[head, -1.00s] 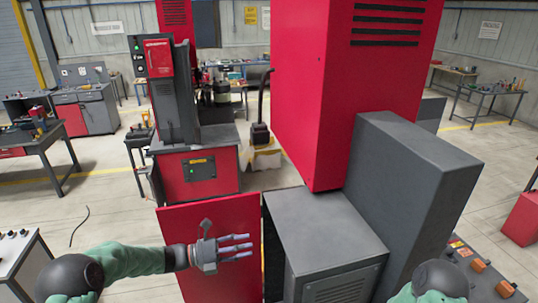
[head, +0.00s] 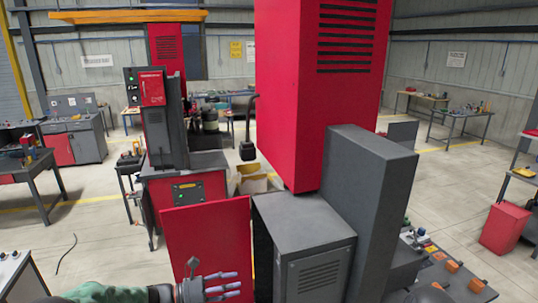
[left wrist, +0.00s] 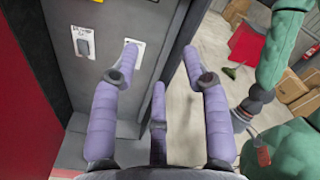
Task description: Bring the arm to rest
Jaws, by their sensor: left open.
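My left gripper (head: 230,286) is low in the head view, its grey-purple fingers pointing right and spread apart. It is in front of the lower part of an upright red panel (head: 205,235). In the left wrist view the same gripper (left wrist: 160,68) has its fingers apart with nothing between them. My left forearm is mostly cut off by the bottom edge of the head view. My right gripper is not in view.
A tall red cabinet (head: 300,95) and a grey box unit (head: 310,235) stand close on the right of the gripper. A red and grey machine (head: 185,190) stands behind the panel. Open floor (head: 105,225) lies to the left. Boxes (left wrist: 290,88) show in the wrist view.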

